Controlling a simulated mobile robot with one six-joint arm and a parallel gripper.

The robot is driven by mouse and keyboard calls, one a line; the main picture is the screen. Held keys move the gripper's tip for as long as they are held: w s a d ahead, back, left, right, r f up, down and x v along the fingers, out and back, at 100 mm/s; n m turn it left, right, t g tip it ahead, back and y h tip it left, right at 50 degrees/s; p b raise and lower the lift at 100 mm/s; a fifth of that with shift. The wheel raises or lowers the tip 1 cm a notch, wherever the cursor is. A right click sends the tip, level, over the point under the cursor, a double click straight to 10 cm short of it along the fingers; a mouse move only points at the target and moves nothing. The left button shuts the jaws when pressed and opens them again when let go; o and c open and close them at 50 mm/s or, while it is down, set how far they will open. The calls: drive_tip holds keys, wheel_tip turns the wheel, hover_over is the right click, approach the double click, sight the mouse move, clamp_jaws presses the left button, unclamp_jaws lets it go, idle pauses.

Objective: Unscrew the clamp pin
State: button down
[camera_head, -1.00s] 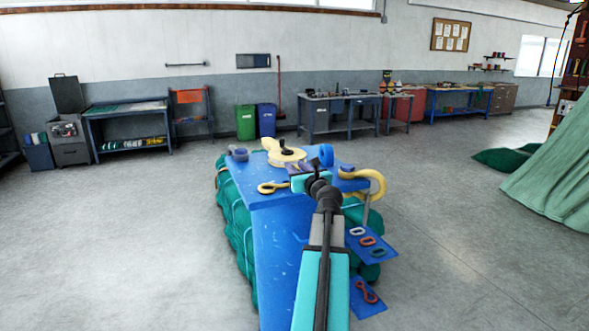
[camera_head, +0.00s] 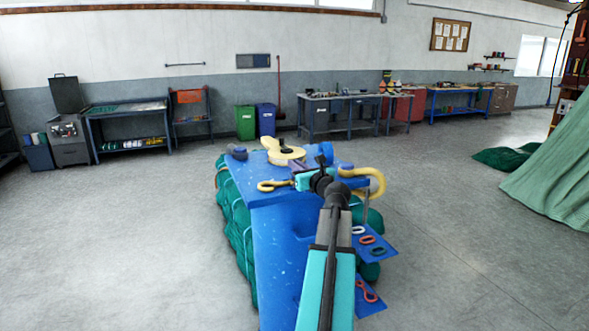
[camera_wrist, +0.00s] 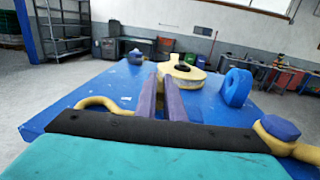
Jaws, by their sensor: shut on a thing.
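A yellow clamp-like fitting (camera_head: 283,153) with a dark round top sits on the blue table top (camera_head: 262,200); it also shows in the wrist view (camera_wrist: 186,74). My gripper (camera_wrist: 160,80) reaches over the table towards the near side of this fitting. Its two purple fingers run nearly parallel with a narrow gap. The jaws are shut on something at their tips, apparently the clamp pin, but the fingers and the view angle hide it. A yellow hook-shaped piece (camera_wrist: 103,103) lies left of the fingers. Another yellow loop (camera_head: 372,181) with a purple hex knob (camera_wrist: 281,127) is on the right.
A blue ring (camera_wrist: 237,87) stands upright right of the fitting. A grey-blue part (camera_head: 237,152) sits at the far left corner. Small coloured links lie on a blue lower shelf (camera_head: 385,253).

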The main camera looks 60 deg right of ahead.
drive_tip(key=shift+w+d+r+n+t+y+b, duration=0.15)
drive_tip(key=shift+n+t+y+b, duration=0.25)
drive_tip(key=shift+n+y, duration=0.45)
drive_tip(key=shift+s+d+n+t+y+b, duration=0.15)
drive_tip(key=shift+n+t+y, duration=0.4)
drive_tip(key=shift+y, duration=0.6)
drive_tip(key=n+y, duration=0.1)
drive_tip(key=y, duration=0.1)
drive_tip(key=n+y, duration=0.1)
drive_tip(key=y, duration=0.1)
drive_tip(key=shift+w+r+n+t, duration=0.1)
drive_tip(key=shift+w+n+t, duration=0.05)
drive_tip(key=shift+n+t, duration=0.2)
drive_tip(key=n+y+p, duration=0.1)
drive_tip(key=n+y, duration=0.1)
drive_tip(key=y, duration=0.2)
drive_tip(key=n+g+y+p, duration=0.1)
drive_tip(key=n+y+p, duration=0.1)
drive_tip(key=n+y, duration=0.1)
drive_tip(key=shift+w+n+g+y, duration=0.1)
drive_tip(key=shift+n+g+y, duration=0.25)
drive_tip(key=shift+y, duration=0.55)
drive_tip(key=shift+a+n+g+y+p, duration=0.15)
drive_tip(key=shift+n+g+y+p, duration=0.6)
drive_tip(key=shift+y, duration=0.35)
drive_tip(key=shift+a+f+n+y, duration=0.15)
drive_tip(key=shift+f+n+y, duration=0.05)
drive_tip(key=shift+n+y, duration=0.1)
